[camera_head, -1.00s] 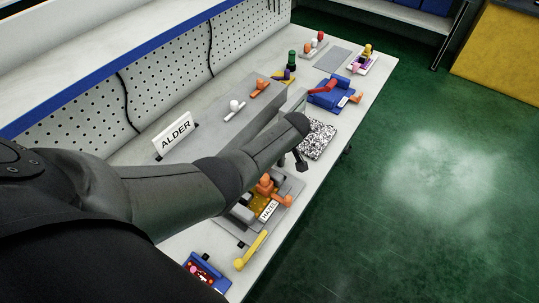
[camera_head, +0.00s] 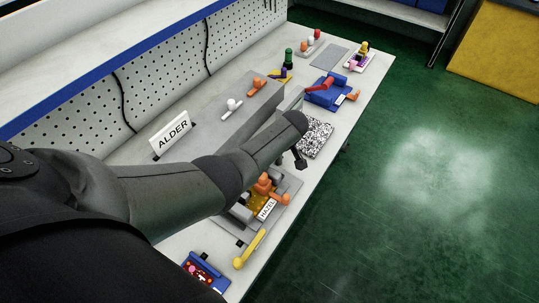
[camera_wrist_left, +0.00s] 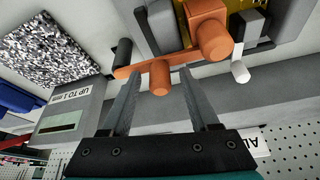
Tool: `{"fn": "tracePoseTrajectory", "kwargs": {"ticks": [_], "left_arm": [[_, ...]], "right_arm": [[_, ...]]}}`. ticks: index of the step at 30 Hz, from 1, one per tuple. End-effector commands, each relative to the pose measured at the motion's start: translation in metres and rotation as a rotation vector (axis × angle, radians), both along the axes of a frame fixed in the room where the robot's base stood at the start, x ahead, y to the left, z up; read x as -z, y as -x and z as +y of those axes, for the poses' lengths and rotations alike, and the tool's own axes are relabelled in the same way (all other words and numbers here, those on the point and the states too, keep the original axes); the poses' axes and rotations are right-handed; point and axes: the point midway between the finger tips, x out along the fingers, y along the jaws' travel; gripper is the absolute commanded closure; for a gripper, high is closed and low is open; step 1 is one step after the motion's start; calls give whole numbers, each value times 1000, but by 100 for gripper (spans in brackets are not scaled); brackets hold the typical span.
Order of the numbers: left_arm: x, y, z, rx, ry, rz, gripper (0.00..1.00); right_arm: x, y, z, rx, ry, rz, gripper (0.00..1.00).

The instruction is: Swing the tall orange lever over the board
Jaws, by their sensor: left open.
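The fixture labelled HAZEL (camera_head: 266,209) holds a gold-yellow board (camera_wrist_left: 258,18) with orange parts. In the left wrist view an orange lever bar (camera_wrist_left: 183,56) runs across, with a round orange peg (camera_wrist_left: 160,77) sticking out toward me and a thick orange block (camera_wrist_left: 208,28) at its right. In the head view the orange parts (camera_head: 264,185) are partly behind my forearm. My left gripper (camera_wrist_left: 160,92) is open, its two fingers on either side of the peg with gaps showing. Whether a fingertip touches the bar I cannot tell. My right gripper is not in view.
A speckled block (camera_head: 315,138) and a blue fixture with a red lever (camera_head: 327,93) stand farther along the bench. A yellow handle (camera_head: 250,250) is at the near front edge. A grey box marked "UP TO 1 mm" (camera_wrist_left: 72,108) is left in the wrist view. The ALDER sign (camera_head: 173,134) stands behind.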

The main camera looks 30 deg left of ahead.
Motion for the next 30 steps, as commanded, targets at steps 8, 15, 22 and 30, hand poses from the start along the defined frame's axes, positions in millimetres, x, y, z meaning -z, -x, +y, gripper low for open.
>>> {"fn": "tracePoseTrajectory", "kwargs": {"ticks": [8, 15, 22, 30], "left_arm": [[-12, 1, -4, 1, 1, -3, 39], [-45, 5, -17, 2, 0, -4, 39], [-81, 9, -32, 2, 1, -4, 39], [-120, 15, -47, 1, 2, -1, 39]], "right_arm": [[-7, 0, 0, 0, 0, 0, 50], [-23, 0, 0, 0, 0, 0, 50], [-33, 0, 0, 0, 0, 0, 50], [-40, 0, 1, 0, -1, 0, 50]]}}
